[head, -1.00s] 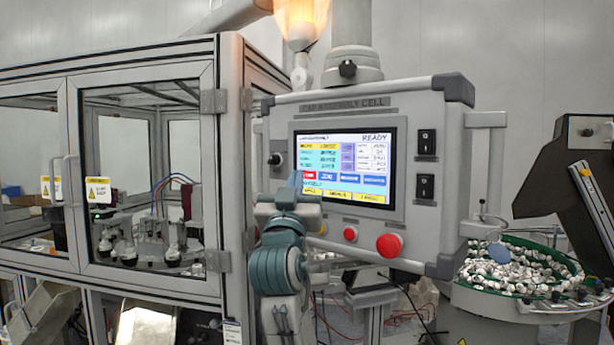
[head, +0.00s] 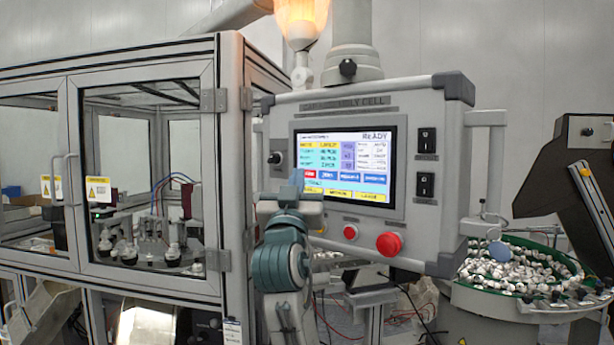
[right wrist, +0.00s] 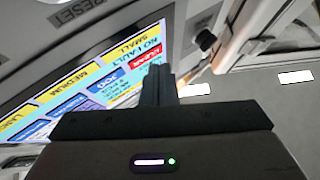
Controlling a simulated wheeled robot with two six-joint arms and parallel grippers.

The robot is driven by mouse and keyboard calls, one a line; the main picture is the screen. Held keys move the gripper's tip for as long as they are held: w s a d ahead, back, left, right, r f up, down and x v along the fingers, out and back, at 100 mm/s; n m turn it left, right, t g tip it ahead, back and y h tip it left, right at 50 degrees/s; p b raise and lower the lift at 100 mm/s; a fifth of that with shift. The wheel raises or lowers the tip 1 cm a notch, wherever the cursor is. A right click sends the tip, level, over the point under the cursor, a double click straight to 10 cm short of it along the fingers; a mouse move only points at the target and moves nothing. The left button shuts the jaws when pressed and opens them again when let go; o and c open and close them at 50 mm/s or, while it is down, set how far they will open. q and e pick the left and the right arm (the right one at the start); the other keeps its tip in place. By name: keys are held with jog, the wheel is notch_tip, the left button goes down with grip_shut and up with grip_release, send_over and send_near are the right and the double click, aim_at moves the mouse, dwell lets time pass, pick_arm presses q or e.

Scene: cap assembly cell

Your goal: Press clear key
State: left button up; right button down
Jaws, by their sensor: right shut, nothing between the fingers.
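The touch screen (head: 345,165) on the cap assembly cell panel is lit and reads READY. Its red key (head: 310,174), which looks like the clear key, is at the lower left of the screen. In the right wrist view the red key (right wrist: 150,63) shows partly, beside the fingertips, with a NO FAULT line near it. My right gripper (head: 298,178) is shut and empty, its fingers pointing at the screen's lower left corner, just left of the red key. I cannot tell whether the tips touch the screen. My left gripper is out of view.
A red mushroom button (head: 388,243) and a smaller red button (head: 350,232) stick out below the screen. Black switches (head: 425,185) are at the right of the panel. The glazed cabinet (head: 150,180) stands close on the left. A parts bowl (head: 520,270) stands at right.

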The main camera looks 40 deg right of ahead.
jog(key=shift+d, duration=0.25)
jog(key=shift+w+d, duration=0.1)
jog(key=shift+d, duration=0.1)
dwell(0.6)
jog(key=shift+a, duration=0.1)
jog(key=shift+a+b, duration=0.3)
jog(key=shift+a, duration=0.3)
jog(key=shift+s, duration=0.2)
jog(key=a, duration=0.2)
jog(key=s+a, duration=0.1)
jog(key=a, duration=0.1)
jog(key=shift+a, duration=0.4)
jog(key=shift+f, duration=0.1)
